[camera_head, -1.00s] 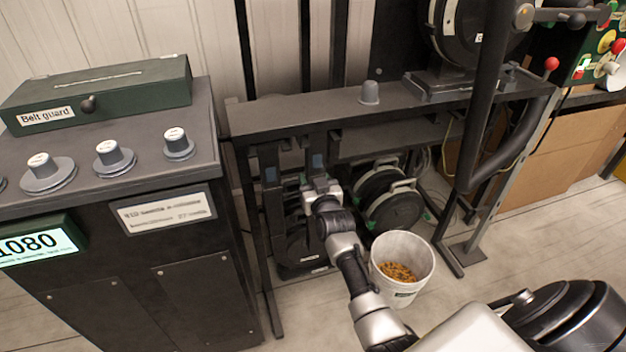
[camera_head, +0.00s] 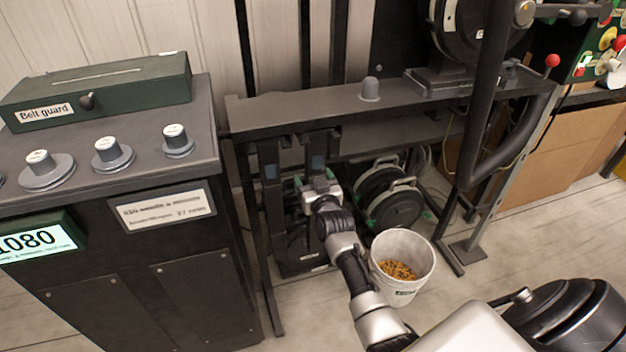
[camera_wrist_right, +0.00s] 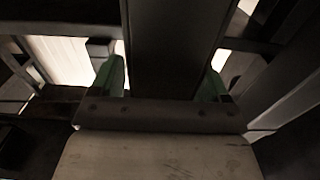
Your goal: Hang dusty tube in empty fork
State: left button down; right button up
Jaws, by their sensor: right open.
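My right gripper (camera_head: 314,182) is below the shelf of the dark frame, beside dark upright pieces with blue patches (camera_head: 317,165). In the right wrist view its green fingers (camera_wrist_right: 162,85) are open, one on each side of a broad dark upright piece (camera_wrist_right: 172,50). I cannot tell whether they touch it or whether it is the dusty tube. A thick dark bent tube (camera_head: 482,125) runs down at the right of the frame; I cannot tell if it is dusty. No empty fork can be clearly made out. My left gripper is not in view.
A white bucket of yellow-brown grains (camera_head: 407,247) stands on the floor close to my right arm. A dark cabinet (camera_head: 150,285) with knobs stands at left. The frame's shelf (camera_head: 300,112) is above my gripper.

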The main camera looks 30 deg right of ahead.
jog(key=shift+s, duration=0.1)
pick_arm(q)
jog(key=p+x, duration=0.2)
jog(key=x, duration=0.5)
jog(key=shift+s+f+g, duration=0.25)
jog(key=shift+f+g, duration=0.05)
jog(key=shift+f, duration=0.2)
pick_arm(e)
jog(key=v, duration=1)
jog(key=shift+s, duration=0.35)
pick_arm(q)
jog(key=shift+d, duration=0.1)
